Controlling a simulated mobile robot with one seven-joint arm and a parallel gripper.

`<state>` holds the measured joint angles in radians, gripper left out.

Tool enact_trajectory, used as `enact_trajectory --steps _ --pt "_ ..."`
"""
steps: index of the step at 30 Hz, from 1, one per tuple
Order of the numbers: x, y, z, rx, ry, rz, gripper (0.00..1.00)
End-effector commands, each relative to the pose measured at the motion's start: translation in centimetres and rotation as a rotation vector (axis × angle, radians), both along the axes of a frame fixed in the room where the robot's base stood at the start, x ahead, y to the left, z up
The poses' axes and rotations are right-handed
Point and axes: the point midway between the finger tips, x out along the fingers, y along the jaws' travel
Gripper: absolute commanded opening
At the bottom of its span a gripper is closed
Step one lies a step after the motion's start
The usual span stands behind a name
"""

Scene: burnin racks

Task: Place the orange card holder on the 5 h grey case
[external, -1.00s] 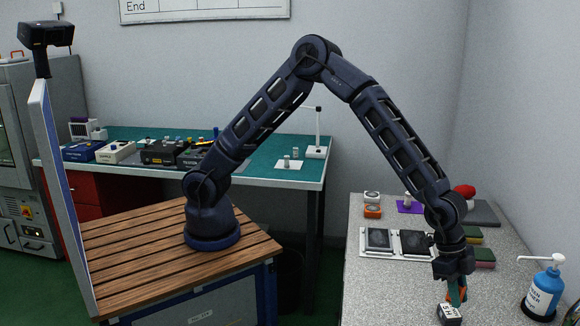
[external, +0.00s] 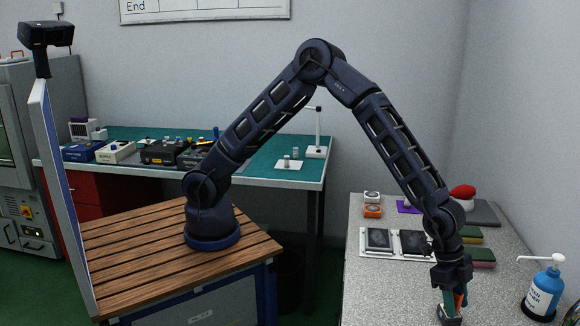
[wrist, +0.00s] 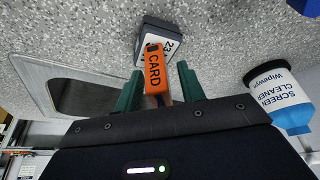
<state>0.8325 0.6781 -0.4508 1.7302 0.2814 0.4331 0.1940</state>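The orange card holder (wrist: 154,68), lettered CARD, is between my gripper's two green fingers in the wrist view. The fingers of my gripper (wrist: 161,75) stand apart, with a gap between the right finger and the holder. Just beyond the holder is a dark grey case (wrist: 150,22) with a white label. The holder covers part of the label; only figures like "23" show. I cannot tell whether the holder touches the case. In the external view my gripper (external: 453,302) is low over the case at the front of the speckled table, largely covering it.
A blue screen cleaner bottle (external: 543,296) stands on the speckled table (external: 395,285) to the right. A white tray (external: 368,250) with dark panels lies behind to the left. Sponges (external: 481,257), a red object (external: 462,191) and small orange case (external: 373,211) are farther back.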

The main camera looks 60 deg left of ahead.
Motion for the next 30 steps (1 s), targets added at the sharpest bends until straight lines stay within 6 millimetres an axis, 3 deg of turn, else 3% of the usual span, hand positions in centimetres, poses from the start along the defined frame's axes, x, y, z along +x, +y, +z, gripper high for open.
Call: enact_trajectory --steps 5,18,24,30 --pt "0.0 0.5 1.6 -0.001 -0.001 0.000 0.39" --pt "0.1 3.7 9.0 -0.002 -0.001 0.003 0.39" --pt "0.0 4.4 10.8 -0.001 -0.001 0.000 0.39" --pt "0.0 4.6 11.3 0.000 0.000 0.000 0.39"
